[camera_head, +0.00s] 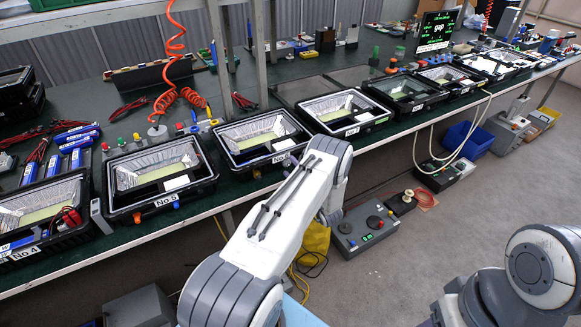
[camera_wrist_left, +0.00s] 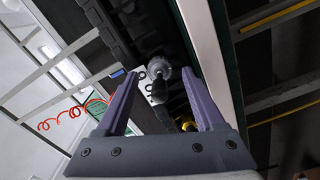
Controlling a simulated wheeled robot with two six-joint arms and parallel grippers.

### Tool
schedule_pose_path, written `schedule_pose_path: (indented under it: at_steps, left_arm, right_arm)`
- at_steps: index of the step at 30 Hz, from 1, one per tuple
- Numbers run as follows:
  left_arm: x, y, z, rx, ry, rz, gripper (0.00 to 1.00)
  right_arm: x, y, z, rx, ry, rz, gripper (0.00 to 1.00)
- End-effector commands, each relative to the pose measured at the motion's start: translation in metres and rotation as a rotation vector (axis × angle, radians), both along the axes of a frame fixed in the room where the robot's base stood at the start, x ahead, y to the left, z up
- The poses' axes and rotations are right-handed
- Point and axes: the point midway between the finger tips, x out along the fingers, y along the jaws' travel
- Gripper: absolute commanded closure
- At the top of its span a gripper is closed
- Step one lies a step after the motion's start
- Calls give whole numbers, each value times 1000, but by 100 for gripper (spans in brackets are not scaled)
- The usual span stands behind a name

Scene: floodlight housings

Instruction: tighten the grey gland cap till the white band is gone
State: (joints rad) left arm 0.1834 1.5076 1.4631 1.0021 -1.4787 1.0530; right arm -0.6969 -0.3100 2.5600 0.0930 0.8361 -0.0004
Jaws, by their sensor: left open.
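In the left wrist view, my left gripper (camera_wrist_left: 160,73) is open, with its two purple fingers spread. A round grey gland cap (camera_wrist_left: 158,67) shows between the fingertips, apart from both as far as I can see. It sits by the dark ribbed side of a housing (camera_wrist_left: 112,30). I cannot make out a white band on it. In the head view, my left arm reaches up to the bench edge near the middle housings, and its own forearm hides the gripper and the cap. My right arm shows at the lower right, its gripper out of view.
Several black floodlight housings line the bench, among them No.5 (camera_head: 160,175) and one right of my arm (camera_head: 345,111). A red coiled hose (camera_head: 174,45) hangs above. A grey control box (camera_head: 362,228) stands on the floor below.

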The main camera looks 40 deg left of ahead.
Motion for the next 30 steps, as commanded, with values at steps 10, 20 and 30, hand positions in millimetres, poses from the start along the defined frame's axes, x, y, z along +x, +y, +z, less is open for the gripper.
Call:
schedule_pose_path:
  at_steps: [10, 20, 30]
  left_arm:
    - [3, 9, 0, -1, 1, -1, 30]
    - [3, 8, 0, -1, 1, -1, 100]
    - [4, 8, -1, 24, 62, -1, 100]
  right_arm:
    - [0, 0, 1, 0, 0, 0, 50]
    - [0, 0, 1, 0, 0, 0, 50]
    - [0, 0, -5, 0, 0, 0, 50]
